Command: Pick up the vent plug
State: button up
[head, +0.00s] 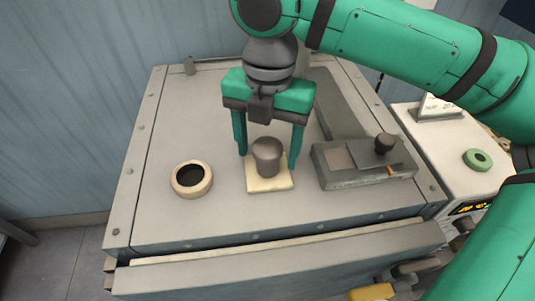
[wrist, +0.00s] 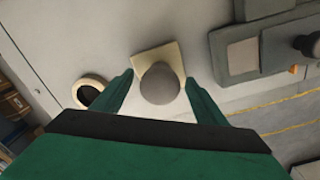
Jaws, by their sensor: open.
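The vent plug (head: 267,157) is a grey, rounded cylinder standing upright on a cream square pad (head: 270,184) on the metal top. It also shows in the wrist view (wrist: 160,84), between the fingers. My gripper (head: 269,164) points down over it, with one green finger on each side. The fingers are open, and in the head view a gap shows between each finger and the plug. I cannot tell how far the fingertips are above the pad.
A cream ring around a dark opening (head: 191,179) lies left of the pad. A grey block with a black knob (head: 365,162) stands close on the right. A white unit with a green ring (head: 477,159) is further right. The metal top (head: 215,223) is clear in front.

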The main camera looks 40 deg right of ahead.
jog(key=c, duration=1.2)
jog(key=shift+r, duration=0.15)
